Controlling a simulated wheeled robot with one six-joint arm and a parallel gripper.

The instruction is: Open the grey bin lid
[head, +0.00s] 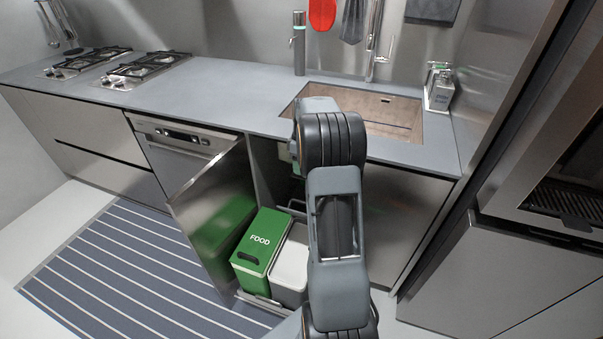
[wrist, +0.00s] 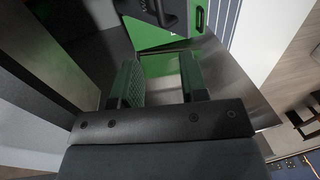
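The grey bin (head: 286,290) stands in the pulled-out drawer under the counter, with its pale grey lid (head: 291,262) lying flat on top. My arm hides its right side in the head view. The green FOOD bin (head: 262,240) stands directly to its left. My gripper (wrist: 160,82) is open and empty in the wrist view, its two dark fingers well apart. The green bin (wrist: 148,38) shows beyond them. In the head view my arm hides the gripper, so its distance from the grey lid cannot be told.
The open steel cabinet door (head: 213,205) stands left of the bins, and it shows close beyond the fingers in the wrist view (wrist: 225,70). The counter (head: 240,105) with the sink (head: 385,108) is above. A striped runner (head: 125,270) covers the floor at left.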

